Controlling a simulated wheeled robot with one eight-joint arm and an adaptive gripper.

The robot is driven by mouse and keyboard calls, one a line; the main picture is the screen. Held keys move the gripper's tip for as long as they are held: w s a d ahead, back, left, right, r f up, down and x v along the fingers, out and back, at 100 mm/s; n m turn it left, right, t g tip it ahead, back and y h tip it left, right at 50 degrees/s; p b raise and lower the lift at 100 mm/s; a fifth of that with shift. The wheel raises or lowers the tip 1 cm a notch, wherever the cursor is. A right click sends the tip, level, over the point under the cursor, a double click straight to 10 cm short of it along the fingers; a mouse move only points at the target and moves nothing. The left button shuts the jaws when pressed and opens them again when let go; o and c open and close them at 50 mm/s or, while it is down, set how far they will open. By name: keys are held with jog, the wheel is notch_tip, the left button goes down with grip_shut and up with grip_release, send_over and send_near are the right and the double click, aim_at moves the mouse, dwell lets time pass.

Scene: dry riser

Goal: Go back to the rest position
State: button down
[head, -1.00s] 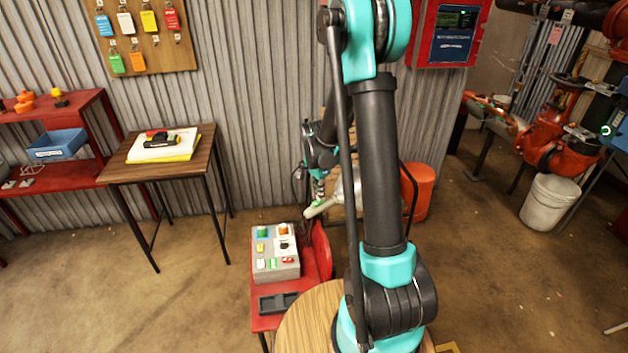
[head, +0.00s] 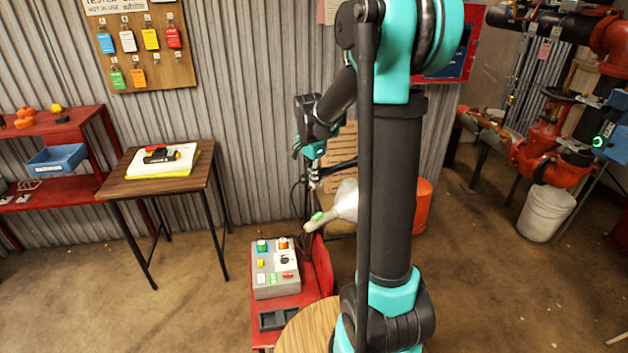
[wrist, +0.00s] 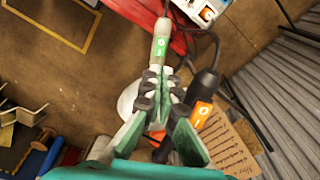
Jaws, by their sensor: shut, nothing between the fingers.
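My gripper (wrist: 163,82) is shut and empty in the wrist view, with its fingertips together. In the head view my gripper (head: 313,187) hangs small beyond my upper arm, above the left end of a pale tool. That pale tool has a grey handle with a green switch (wrist: 160,48) in the wrist view; the fingertips overlap it in the picture, and I cannot tell the gap. It also shows in the head view (head: 342,204), partly behind my arm. A dark tool with an orange switch (wrist: 202,112) lies to the right of the fingers.
A grey button box (head: 277,285) stands on a red bench (head: 318,277) left of my arm. A small wooden table (head: 128,187) stands further left. An orange drum (head: 424,200) and a white bucket (head: 548,213) are on the right. Floor is clear at front left.

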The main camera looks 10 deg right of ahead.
jog(key=s+d+f+n+t, duration=0.1)
jog(key=s+f+n+t, duration=0.1)
jog(key=s+n, duration=0.4)
jog(key=s+d+f+n+t, duration=0.1)
jog(key=s+f+n, duration=0.2)
jog(key=s+n, duration=0.4)
jog(key=s, duration=0.9)
jog(key=shift+s+d+f+t+y, duration=0.35)
jog(key=shift+s+d+t+y, duration=0.05)
jog(key=shift+d, duration=0.1)
